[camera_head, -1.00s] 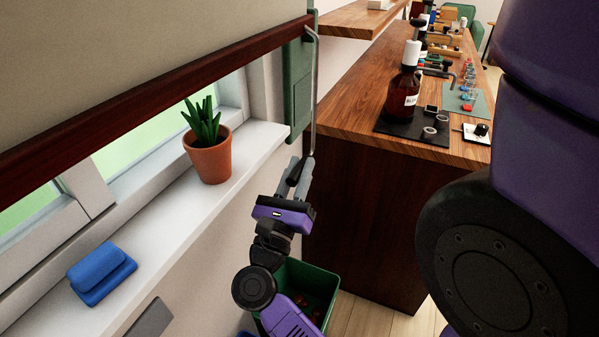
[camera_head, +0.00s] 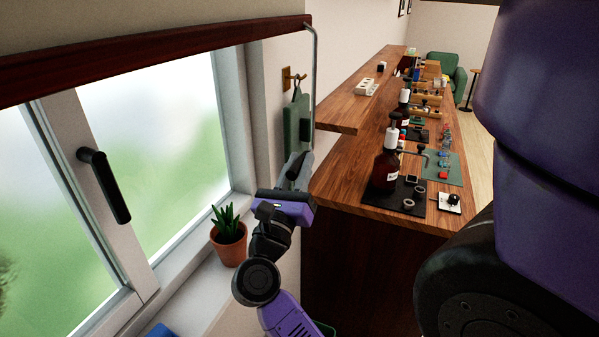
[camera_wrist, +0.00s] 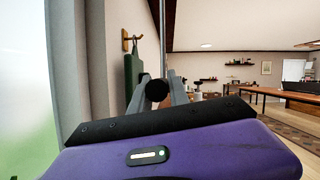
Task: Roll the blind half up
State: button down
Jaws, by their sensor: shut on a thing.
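The blind's dark red-brown bottom bar (camera_head: 150,58) crosses the upper left of the head view, with a strip of beige fabric (camera_head: 100,22) above it. Most of the window below the bar is uncovered. A thin grey crank rod (camera_head: 313,85) hangs from the bar's right end. My gripper (camera_head: 298,172) is shut on the dark grip at the rod's lower end. In the wrist view the round black end of the crank handle (camera_wrist: 157,91) sits between the fingers, and the rod (camera_wrist: 163,40) rises above it.
A potted plant (camera_head: 228,245) stands on the windowsill close left of my arm. The window handle (camera_head: 105,185) is left. A green cloth (camera_head: 297,122) hangs from a wall hook (camera_head: 292,78). A wooden counter (camera_head: 345,195) with a brown bottle (camera_head: 385,165) is right of my gripper.

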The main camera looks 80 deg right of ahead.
aim_at(290, 180)
jog(key=shift+r+p, duration=0.45)
jog(key=shift+r, duration=0.7)
jog(key=c, duration=1.3)
grip_release()
jog(key=shift+o, duration=0.2)
jog(key=shift+a+f, duration=0.1)
jog(key=b+v, duration=0.3)
jog(key=v, duration=0.3)
jog(key=shift+w+a+f, duration=0.1)
jog(key=shift+a+f, duration=0.1)
jog(key=shift+a, duration=0.1)
jog(key=shift+a+f, duration=0.1)
jog(key=shift+a, duration=0.35)
